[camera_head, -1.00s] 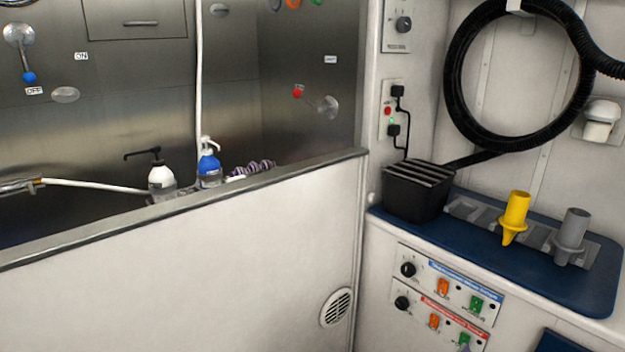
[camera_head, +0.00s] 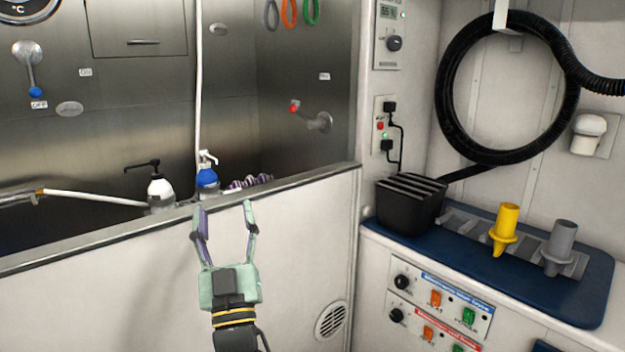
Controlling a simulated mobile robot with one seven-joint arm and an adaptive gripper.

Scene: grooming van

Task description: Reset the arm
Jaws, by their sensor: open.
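My gripper (camera_head: 224,208) is in the lower middle of the head view, in front of the white tub wall. Its two fingers point up and are spread apart, with nothing between them. My wrist, with a yellow band, runs down to the bottom edge.
The tub's metal rim (camera_head: 300,185) crosses behind my gripper. At right, a blue counter (camera_head: 590,300) holds a black box (camera_head: 408,205), a yellow nozzle (camera_head: 505,225) and a grey nozzle (camera_head: 560,245).

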